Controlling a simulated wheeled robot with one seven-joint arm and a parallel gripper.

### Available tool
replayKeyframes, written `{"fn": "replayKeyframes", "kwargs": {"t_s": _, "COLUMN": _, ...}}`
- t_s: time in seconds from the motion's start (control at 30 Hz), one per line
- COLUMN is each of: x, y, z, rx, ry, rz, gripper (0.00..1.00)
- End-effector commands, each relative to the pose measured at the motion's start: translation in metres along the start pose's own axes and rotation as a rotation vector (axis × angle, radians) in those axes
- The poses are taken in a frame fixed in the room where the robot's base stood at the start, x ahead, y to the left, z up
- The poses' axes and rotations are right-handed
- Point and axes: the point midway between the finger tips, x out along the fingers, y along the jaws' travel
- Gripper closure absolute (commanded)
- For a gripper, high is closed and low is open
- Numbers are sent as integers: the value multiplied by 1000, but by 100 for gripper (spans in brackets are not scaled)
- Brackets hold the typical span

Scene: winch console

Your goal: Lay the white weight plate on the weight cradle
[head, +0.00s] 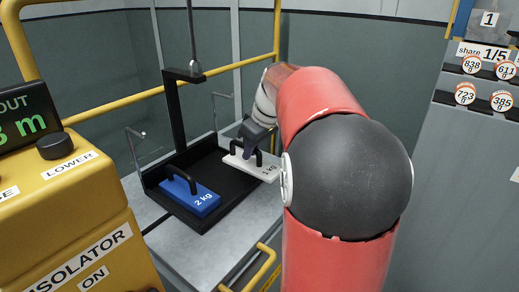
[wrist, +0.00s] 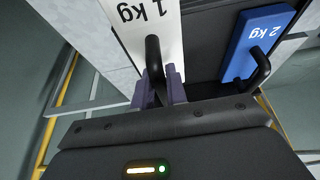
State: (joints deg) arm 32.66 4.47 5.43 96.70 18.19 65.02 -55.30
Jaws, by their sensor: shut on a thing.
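The white weight plate (head: 252,166), marked 1 kg, is at the right side of the black weight cradle (head: 226,180) in the head view. Its right end reaches the cradle's right edge; I cannot tell if it touches the cradle floor or hangs just above. My gripper (head: 258,143) is shut on the plate's black handle, and my arm comes in from the right. In the wrist view the white plate (wrist: 140,28) shows with its black handle between the purple-grey fingers (wrist: 160,92) of my gripper.
A blue 2 kg plate (head: 192,196) lies at the cradle's left front; it also shows in the wrist view (wrist: 252,40). The cradle's black post (head: 176,118) and a hanging rod (head: 192,35) stand behind. A yellow console (head: 85,225) is at left, yellow rails around.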

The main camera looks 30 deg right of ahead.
Motion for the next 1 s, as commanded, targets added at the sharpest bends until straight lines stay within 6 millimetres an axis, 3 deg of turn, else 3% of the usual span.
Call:
{"fn": "replayKeyframes", "kwargs": {"t_s": 0.9, "x": 26, "y": 0, "z": -75, "rx": -3, "ry": 4, "rz": 2, "gripper": 100}}
{"fn": "replayKeyframes", "kwargs": {"t_s": 1.0, "x": 36, "y": 0, "z": -76, "rx": 0, "ry": 4, "rz": 3, "gripper": 100}}
